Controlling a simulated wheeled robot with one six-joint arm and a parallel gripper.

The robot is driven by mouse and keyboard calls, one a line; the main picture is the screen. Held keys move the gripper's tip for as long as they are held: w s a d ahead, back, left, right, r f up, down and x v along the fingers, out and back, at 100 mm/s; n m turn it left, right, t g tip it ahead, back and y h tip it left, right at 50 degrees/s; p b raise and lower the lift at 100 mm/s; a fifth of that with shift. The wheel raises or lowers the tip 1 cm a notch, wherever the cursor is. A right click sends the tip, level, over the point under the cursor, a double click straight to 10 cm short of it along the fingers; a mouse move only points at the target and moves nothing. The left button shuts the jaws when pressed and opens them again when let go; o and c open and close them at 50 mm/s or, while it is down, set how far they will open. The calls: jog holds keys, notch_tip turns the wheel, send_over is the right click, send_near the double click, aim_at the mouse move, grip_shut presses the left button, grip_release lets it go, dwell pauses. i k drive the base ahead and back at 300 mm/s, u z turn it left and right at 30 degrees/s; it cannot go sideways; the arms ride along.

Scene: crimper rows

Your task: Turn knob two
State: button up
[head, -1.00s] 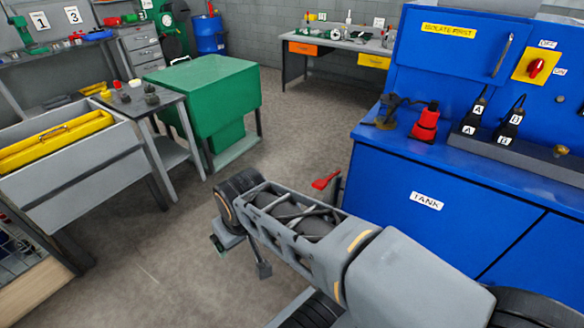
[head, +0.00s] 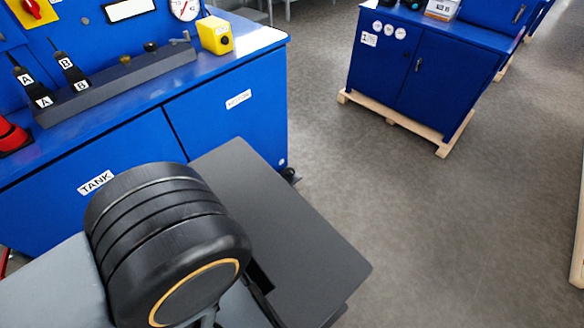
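No knob marked two can be picked out in the head view. A red rotary knob on a yellow plate (head: 33,9) is cut by the top left edge. A small brass knob (head: 150,47) and a dark round one (head: 125,59) sit on the grey block (head: 120,82) on the blue bench. Three small white round dials (head: 388,30) are on the front of a separate blue cabinet (head: 432,68); their markings are too small to read. My gripper is out of view; only a thick black joint and grey link of my arm show at lower left.
The blue bench marked TANK (head: 100,150) fills the left. On it are black plugs A and B (head: 70,72), a yellow box (head: 215,35) and a gauge (head: 185,8). The cabinet stands on a wooden pallet (head: 400,122). Grey floor (head: 430,220) between them is clear.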

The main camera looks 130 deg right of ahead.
aim_at(290, 172)
jog(key=z, duration=0.05)
jog(key=k, duration=2)
jog(key=z, duration=3)
jog(key=i, duration=0.5)
jog(key=u, duration=0.05)
